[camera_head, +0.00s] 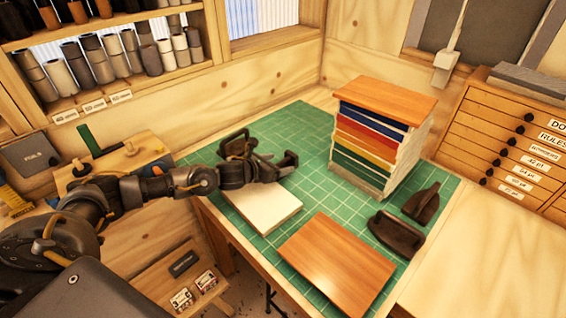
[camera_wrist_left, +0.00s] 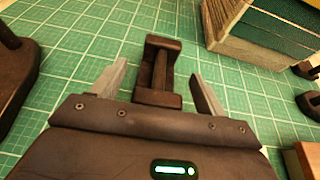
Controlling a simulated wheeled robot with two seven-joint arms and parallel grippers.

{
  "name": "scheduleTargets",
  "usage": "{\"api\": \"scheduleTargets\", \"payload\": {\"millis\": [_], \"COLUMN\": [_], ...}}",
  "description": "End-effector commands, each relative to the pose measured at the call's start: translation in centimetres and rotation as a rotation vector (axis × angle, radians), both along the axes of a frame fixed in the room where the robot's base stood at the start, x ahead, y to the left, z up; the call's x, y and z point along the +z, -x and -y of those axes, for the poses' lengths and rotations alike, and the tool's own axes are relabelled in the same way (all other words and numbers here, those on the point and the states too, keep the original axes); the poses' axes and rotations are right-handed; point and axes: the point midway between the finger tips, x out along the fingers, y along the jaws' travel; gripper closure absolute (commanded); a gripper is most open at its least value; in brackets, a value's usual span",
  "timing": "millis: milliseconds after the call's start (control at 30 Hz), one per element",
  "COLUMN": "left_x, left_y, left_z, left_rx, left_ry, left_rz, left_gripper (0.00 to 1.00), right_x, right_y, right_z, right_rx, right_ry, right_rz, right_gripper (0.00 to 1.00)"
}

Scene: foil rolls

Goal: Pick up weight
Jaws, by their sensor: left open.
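My left gripper (camera_head: 280,165) reaches over the green cutting mat. In the left wrist view its two grey fingers (camera_wrist_left: 158,70) are spread, one on each side of a dark weight (camera_wrist_left: 163,43) with a bar handle. The weight lies between the fingers, which show no contact with it. In the head view the arm and gripper partly hide this spot. Another dark weight (camera_head: 236,143) stands just behind the gripper; a dark weight also shows at the left of the wrist view (camera_wrist_left: 12,75). Two more dark weights (camera_head: 396,234) (camera_head: 422,203) stand at the mat's right. My right gripper is out of view.
A stack of coloured sheets under an orange-brown board (camera_head: 386,99) stands behind, right of the gripper. A white block (camera_head: 268,212) and a brown board (camera_head: 337,264) lie in front on the mat (camera_head: 304,122). Drawers (camera_head: 500,135) stand at right.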

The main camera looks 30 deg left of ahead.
Motion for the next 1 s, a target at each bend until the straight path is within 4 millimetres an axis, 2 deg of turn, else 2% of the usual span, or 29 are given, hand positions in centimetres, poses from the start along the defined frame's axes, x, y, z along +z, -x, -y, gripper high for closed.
{"api": "scheduleTargets", "payload": {"millis": [133, 400, 900, 967, 1000], "left_x": [-0.41, -0.59, -0.58, -0.58, -0.58], "left_y": [-1.08, -1.20, -1.18, -1.18, -1.18], "left_z": [0.30, 0.34, 0.32, 0.31, 0.31], "left_rx": [0.001, 0.001, 0.001, 0.001, 0.001], "left_ry": [-0.001, -0.001, 0.000, 0.000, 0.000], "left_rz": [0.000, 0.001, 0.000, 0.000, 0.000], "left_gripper": [0.26, 0.28, 0.93, 1.00, 1.00], "right_x": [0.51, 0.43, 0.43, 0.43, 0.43], "right_y": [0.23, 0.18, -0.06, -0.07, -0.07], "right_z": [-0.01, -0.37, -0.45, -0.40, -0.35], "right_rx": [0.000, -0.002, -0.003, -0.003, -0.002], "right_ry": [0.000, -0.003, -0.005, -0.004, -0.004], "right_rz": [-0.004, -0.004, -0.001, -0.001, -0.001], "right_gripper": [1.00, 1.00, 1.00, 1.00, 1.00]}}
